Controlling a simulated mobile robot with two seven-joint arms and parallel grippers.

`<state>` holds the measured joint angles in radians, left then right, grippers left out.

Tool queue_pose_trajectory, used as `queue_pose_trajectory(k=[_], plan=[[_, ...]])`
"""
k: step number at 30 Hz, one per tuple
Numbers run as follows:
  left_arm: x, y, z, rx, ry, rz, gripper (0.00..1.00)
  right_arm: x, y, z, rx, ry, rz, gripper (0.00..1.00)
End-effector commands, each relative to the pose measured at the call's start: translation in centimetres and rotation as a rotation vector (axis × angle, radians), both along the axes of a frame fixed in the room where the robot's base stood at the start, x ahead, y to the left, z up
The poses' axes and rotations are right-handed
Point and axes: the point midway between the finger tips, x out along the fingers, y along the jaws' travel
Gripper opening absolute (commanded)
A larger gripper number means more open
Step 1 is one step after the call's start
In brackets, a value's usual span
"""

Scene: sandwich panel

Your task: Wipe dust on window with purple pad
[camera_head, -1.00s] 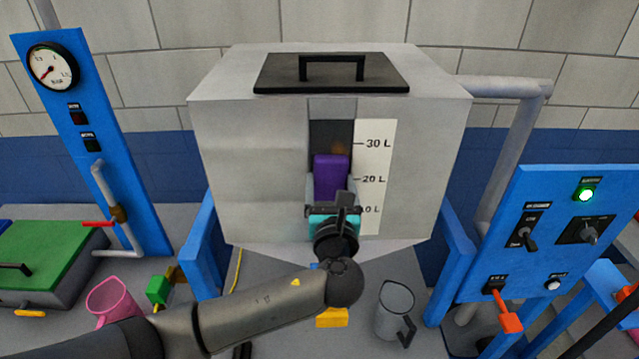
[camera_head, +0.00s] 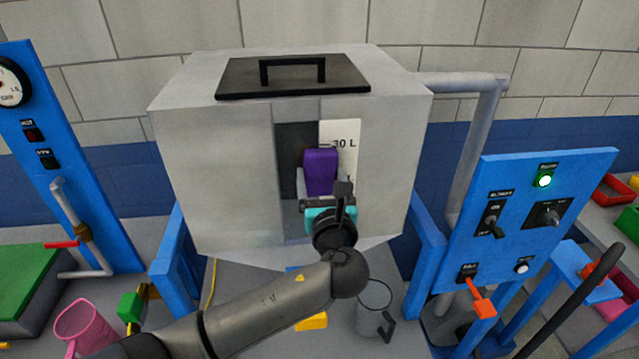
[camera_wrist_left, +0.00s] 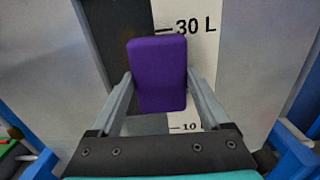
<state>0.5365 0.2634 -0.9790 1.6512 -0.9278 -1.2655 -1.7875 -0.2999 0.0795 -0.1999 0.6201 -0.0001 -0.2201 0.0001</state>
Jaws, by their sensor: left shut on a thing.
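The purple pad (camera_head: 321,170) is held between the fingers of my left gripper (camera_head: 322,190), in front of the tank's window. It also shows in the left wrist view (camera_wrist_left: 158,72), with the left gripper's fingers (camera_wrist_left: 160,88) on either side of it. The dark window (camera_head: 296,155) is a tall strip in the front of the grey tank (camera_head: 215,175). Beside it is a white scale plate (camera_head: 341,135) marked 30 L, which the pad partly covers. I cannot tell whether the pad touches the glass. No dust stands out on the visible glass. My right gripper is not in view.
A black lid with a handle (camera_head: 293,76) tops the tank. A blue control panel (camera_head: 520,220) with a lit green lamp stands to the right. A grey jug (camera_head: 373,306) and a pink jug (camera_head: 85,325) stand below.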

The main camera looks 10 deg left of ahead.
Motion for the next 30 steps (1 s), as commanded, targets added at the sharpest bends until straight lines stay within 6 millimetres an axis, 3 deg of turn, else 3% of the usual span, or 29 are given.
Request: queue_pose_trajectory(k=[5,30], plan=[[0.0,0.1,1.3,0.001,-0.004,0.001,0.36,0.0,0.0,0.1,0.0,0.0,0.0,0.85],[-1.3,5.7,1.2,0.004,-0.001,0.008,0.36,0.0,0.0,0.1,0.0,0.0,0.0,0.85]])
